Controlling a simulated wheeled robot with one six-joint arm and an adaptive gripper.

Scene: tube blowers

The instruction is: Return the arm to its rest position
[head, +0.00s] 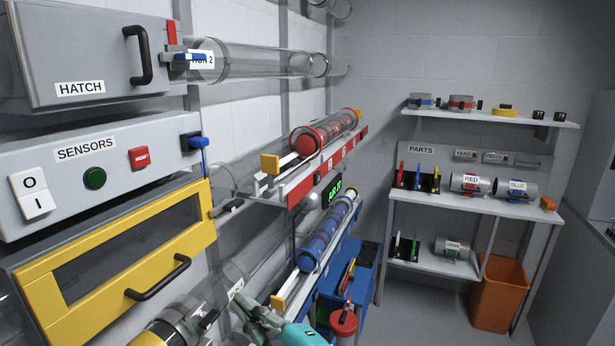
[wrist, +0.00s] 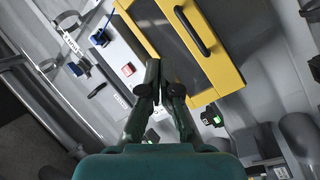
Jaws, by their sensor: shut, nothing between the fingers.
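My gripper (wrist: 165,78) shows in the wrist view with its two dark green fingers close together and nothing between them. It is shut. In the head view my gripper (head: 246,308) is at the bottom edge, in front of the clear tubes, with a teal part of my arm beside it. Most of my arm is out of the picture. In the wrist view the yellow-framed door (wrist: 236,82) and the white sensors panel (wrist: 112,62) lie beyond the fingers.
The hatch box (head: 90,50), sensors box (head: 110,170) and yellow-framed door (head: 50,300) fill the left of the head view. Racks of red canisters (head: 325,133) and blue canisters (head: 330,237) stand mid-picture. Parts shelves (head: 480,203) and an orange bin (head: 497,295) are at right.

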